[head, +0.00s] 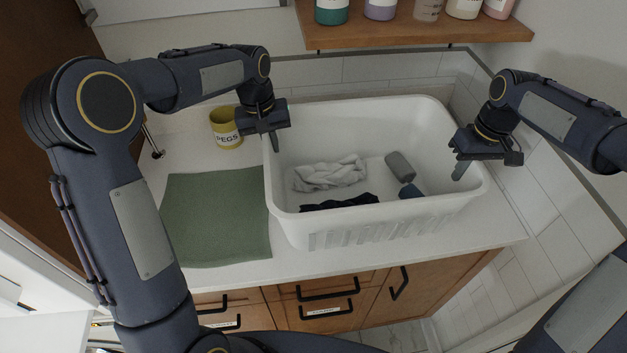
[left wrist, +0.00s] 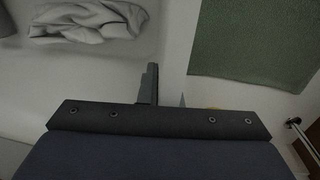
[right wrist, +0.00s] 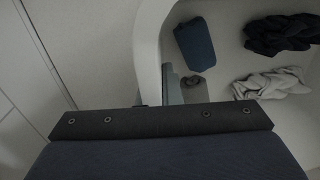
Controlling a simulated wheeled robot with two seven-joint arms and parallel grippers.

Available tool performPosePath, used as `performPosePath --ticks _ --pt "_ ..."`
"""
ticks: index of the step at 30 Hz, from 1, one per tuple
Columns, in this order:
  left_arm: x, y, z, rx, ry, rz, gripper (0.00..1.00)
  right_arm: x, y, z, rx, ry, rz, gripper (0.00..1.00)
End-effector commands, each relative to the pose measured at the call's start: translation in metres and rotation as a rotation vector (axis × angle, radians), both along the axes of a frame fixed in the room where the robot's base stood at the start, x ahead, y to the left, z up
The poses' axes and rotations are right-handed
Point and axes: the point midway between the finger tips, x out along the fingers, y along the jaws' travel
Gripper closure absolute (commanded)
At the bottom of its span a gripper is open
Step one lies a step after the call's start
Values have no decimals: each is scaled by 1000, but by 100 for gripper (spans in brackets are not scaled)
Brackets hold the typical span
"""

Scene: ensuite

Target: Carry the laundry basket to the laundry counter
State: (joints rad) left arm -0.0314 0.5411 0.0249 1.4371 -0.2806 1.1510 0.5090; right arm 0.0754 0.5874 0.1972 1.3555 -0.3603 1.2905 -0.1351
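The white laundry basket (head: 365,216) stands upright on the white laundry counter (head: 400,250). In it lie a pale grey cloth (head: 330,173), a dark cloth (head: 340,203), a grey bundle (head: 399,167) and a blue bundle (head: 411,191). My left gripper (head: 274,141) is at the basket's left rim, one finger inside and the other outside, closed on the wall. My right gripper (head: 460,170) straddles the right rim in the same way. In the right wrist view, the basket rim (right wrist: 148,60) runs between its fingers. The outer fingers are mostly hidden.
A green mat (head: 215,220) lies left of the basket, with a yellow PEGS pot (head: 226,128) behind it. A wooden shelf (head: 420,30) with several bottles hangs above the back. A tiled wall (head: 540,200) stands close on the right. Wooden drawers (head: 330,300) are below.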

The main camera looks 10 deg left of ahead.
Motion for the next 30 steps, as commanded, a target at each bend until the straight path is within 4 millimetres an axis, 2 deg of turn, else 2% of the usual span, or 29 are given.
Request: performPosePath --ticks 4,6,9,10,24,28,30 --pt "0 1 -7 2 -1 1 100 0 0 -7 -1 0 -1 100" --pt "0 1 -7 2 0 2 88 0 -1 -8 -1 1 -1 88" --pt "0 1 -7 1 0 1 75 0 0 -8 -1 1 -1 75" --pt "0 1 -7 1 0 1 74 0 0 -8 0 1 -1 74" --pt "0 0 -6 0 -1 0 74 0 0 -7 0 0 0 74" --pt "0 1 5 1 -3 0 74 0 0 -7 0 0 0 74" --pt "0 3 17 1 -5 1 74 0 0 -7 0 0 0 74"
